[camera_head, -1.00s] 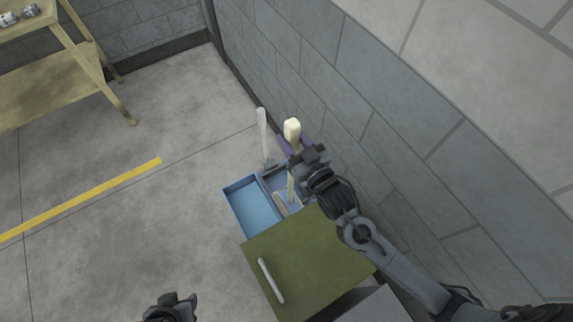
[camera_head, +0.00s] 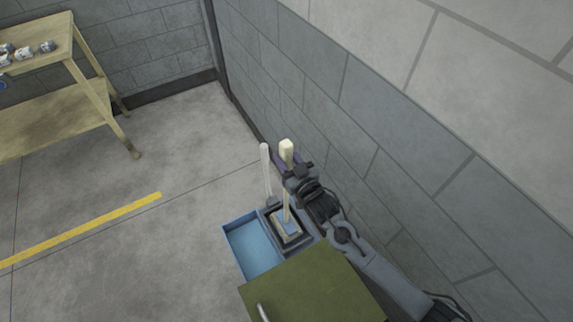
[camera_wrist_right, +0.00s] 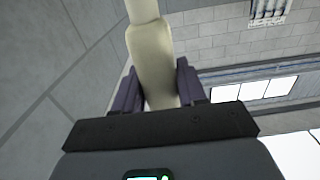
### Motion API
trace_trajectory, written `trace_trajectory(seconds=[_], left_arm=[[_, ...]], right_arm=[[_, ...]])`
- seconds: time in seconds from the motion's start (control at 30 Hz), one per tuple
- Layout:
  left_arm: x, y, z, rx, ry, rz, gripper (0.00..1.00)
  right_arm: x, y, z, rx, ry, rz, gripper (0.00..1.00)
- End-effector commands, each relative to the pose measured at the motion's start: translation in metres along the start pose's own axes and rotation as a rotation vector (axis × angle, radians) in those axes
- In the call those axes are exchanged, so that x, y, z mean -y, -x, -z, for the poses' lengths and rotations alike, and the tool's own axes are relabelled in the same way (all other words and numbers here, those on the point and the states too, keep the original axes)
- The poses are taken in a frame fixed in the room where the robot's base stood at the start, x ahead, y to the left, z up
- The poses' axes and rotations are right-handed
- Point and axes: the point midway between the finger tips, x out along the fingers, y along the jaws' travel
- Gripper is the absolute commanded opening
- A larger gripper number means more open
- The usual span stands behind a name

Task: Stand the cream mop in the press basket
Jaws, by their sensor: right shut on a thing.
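The cream mop has a cream grip (camera_head: 286,148) at its top and a thin pale shaft running down toward the press basket (camera_head: 306,238). My right gripper (camera_head: 288,164) is shut on the mop just below the grip's top. In the right wrist view the cream handle (camera_wrist_right: 154,60) sits between my purple fingers (camera_wrist_right: 156,88). The mop stands nearly upright. Its beige and light blue head (camera_head: 287,228) shows within the basket's dark frame in the head view; I cannot tell how deep it sits. My left gripper is out of view.
A blue bucket tray (camera_head: 252,248) adjoins the basket on the left. A white-handled tool (camera_head: 266,170) stands behind it. A green-topped cabinet (camera_head: 315,288) is in front, the block wall (camera_head: 400,130) close on the right. Open floor (camera_head: 130,255) lies left.

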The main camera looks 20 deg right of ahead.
Motion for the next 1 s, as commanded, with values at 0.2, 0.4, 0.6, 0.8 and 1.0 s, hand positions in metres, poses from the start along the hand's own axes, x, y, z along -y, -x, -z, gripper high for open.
trace_trajectory(seconds=[0.2,0.4,0.6,0.8,1.0], left_arm=[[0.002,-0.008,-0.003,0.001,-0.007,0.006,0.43],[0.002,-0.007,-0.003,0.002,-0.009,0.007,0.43],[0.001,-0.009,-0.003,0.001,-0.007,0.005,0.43],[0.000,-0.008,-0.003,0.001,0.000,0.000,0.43],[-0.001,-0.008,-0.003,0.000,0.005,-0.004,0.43]], right_arm=[[0.000,0.000,-0.025,-0.003,0.000,-0.001,0.00],[0.000,0.000,-0.025,-0.005,0.000,0.000,0.00],[0.000,0.000,-0.029,-0.003,0.000,-0.001,0.00],[0.000,0.001,-0.031,0.001,0.001,0.000,0.65],[0.000,0.001,-0.031,0.001,0.001,0.000,0.66]])
